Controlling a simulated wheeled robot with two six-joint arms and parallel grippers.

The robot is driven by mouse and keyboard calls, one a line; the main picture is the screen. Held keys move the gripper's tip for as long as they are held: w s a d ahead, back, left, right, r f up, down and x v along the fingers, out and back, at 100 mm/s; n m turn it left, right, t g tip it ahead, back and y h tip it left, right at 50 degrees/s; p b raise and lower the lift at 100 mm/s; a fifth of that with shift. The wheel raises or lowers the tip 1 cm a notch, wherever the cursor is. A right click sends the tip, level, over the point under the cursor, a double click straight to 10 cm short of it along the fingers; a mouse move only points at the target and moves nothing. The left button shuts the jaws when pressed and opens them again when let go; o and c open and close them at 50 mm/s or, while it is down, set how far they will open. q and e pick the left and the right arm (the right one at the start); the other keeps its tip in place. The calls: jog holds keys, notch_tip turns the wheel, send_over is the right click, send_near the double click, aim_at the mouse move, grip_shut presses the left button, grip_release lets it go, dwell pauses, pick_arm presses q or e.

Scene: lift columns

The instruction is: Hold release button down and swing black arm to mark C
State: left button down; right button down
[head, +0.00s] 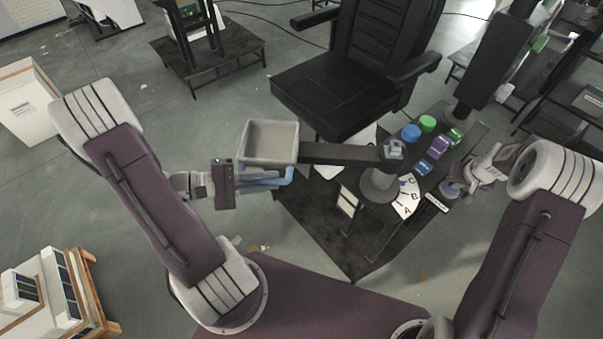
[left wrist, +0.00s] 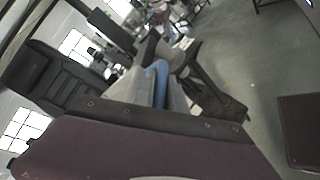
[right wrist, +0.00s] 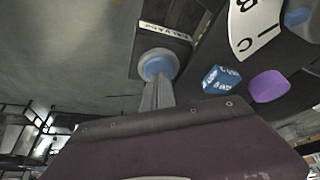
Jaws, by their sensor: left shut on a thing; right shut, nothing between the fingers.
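The black arm (head: 340,154) runs left from its round grey pivot post (head: 379,186) to a grey tray (head: 270,143) at its end. My left gripper (head: 264,181) is shut on the blue handle (head: 289,174) below the tray, also in the left wrist view (left wrist: 161,84). A white dial plate (head: 407,198) with letters A, B and C sits right of the post; the arm points away from it. The blue release button (right wrist: 157,66) has a grey collar and a label beside it. My right gripper (right wrist: 158,88) is shut and empty, its tips against the button.
Purple (head: 437,148), green (head: 427,123) and blue (head: 411,132) knobs and lettered blocks stand on the dark bench behind the dial. A black chair (head: 335,90) stands close behind the arm. Open floor (head: 180,120) lies left of the tray.

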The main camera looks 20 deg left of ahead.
pick_arm(q)
jog(key=c, duration=1.4)
grip_release()
jog(key=shift+f, duration=0.1)
jog(key=shift+o, duration=0.2)
